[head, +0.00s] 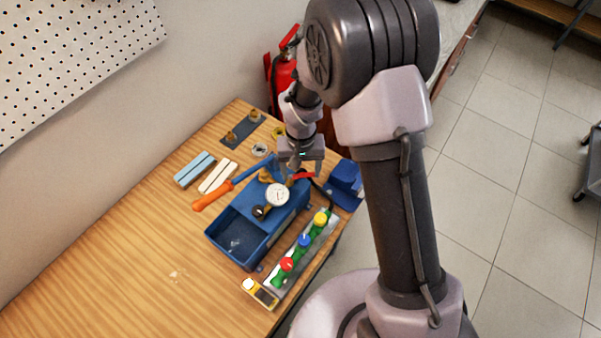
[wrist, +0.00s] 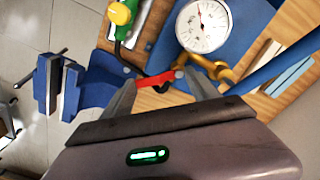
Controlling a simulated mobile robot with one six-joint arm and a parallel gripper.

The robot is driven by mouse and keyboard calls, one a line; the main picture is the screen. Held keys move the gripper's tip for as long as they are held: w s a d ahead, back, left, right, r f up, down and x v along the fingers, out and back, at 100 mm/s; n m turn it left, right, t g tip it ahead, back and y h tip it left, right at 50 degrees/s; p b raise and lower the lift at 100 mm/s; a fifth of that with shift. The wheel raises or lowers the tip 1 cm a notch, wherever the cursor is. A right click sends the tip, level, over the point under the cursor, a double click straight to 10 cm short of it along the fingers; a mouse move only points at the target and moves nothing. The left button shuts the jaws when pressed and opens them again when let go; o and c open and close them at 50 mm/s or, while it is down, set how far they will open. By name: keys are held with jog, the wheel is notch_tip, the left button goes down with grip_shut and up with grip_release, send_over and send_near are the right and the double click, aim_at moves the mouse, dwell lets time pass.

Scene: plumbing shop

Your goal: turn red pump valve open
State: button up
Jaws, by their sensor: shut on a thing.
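The red pump valve (head: 303,175) is a small red lever at the far right end of the blue test pump (head: 228,238), near the pressure gauge (head: 277,195). My gripper (head: 300,168) reaches down over it from above. In the wrist view the red valve lever (wrist: 160,78) lies between the fingertips of my gripper (wrist: 165,84), which is shut on it. The gauge also shows in the wrist view (wrist: 203,26), just beyond the lever. The valve body is partly hidden by the fingers.
A blue vise (head: 344,185) stands close right of the pump. A manifold with red, blue and yellow knobs (head: 304,241) lies in front. The pump's orange-ended handle (head: 212,196) sticks out left. A red extinguisher (head: 284,72) stands behind. The table's left side is mostly clear.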

jog(key=n, duration=0.2)
jog(key=w+n, duration=0.1)
jog(key=n, duration=0.2)
jog(key=shift+w+a+n, duration=0.2)
jog(key=shift+w+n, duration=0.05)
jog(key=shift+n, duration=0.05)
jog(key=shift+w+a+n, duration=0.2)
jog(key=shift+n, duration=0.85)
jog(key=shift+w+a+n, duration=0.15)
jog(key=shift+w+n, duration=0.05)
jog(key=shift+n, duration=0.85)
jog(key=o, duration=1.4)
jog(key=shift+c, duration=0.2)
notch_tip(320, 180, up, 18)
jog(key=p, duration=0.2)
jog(key=shift+f, duration=0.25)
